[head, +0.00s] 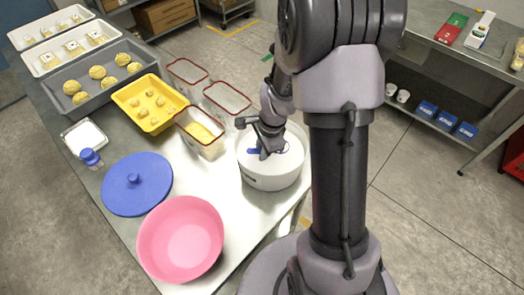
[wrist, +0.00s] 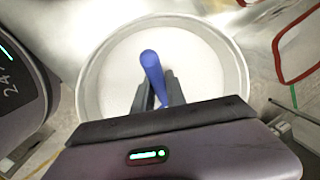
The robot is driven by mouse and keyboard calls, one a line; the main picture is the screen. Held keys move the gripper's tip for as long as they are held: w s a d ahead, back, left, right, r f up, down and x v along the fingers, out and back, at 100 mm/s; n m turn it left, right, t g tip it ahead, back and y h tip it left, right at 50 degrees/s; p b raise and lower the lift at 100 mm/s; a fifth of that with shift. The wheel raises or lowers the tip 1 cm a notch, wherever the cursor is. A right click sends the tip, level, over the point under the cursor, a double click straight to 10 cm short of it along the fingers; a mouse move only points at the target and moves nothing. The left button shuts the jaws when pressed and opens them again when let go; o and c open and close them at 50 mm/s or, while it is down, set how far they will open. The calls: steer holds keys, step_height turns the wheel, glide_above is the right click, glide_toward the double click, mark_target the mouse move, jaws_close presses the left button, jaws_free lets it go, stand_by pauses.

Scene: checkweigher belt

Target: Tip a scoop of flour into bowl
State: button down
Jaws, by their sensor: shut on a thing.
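My gripper (wrist: 157,92) is shut on the handle of a blue scoop (wrist: 152,66), over a white tub of flour (wrist: 86,95). In the head view the gripper (head: 262,150) and the blue scoop (head: 254,151) are within the outline of the white tub (head: 268,181). The scoop's head is hidden, and I cannot tell whether it is in the flour. A pink bowl (head: 181,239) stands empty at the front of the steel table. A blue lid (head: 137,184) lies flat behind the bowl.
Clear containers with red rims (head: 228,100) stand behind the tub. A yellow tray (head: 148,102) and a grey tray (head: 77,91) hold dough pieces. A small white-filled container (head: 84,136) and a blue-capped jar (head: 91,158) sit at the left edge. Bare table (head: 228,205) lies between bowl and tub.

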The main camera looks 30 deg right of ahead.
step_height(320, 180, up, 11)
steer(key=p, duration=0.8)
steer(key=shift+f, duration=0.25)
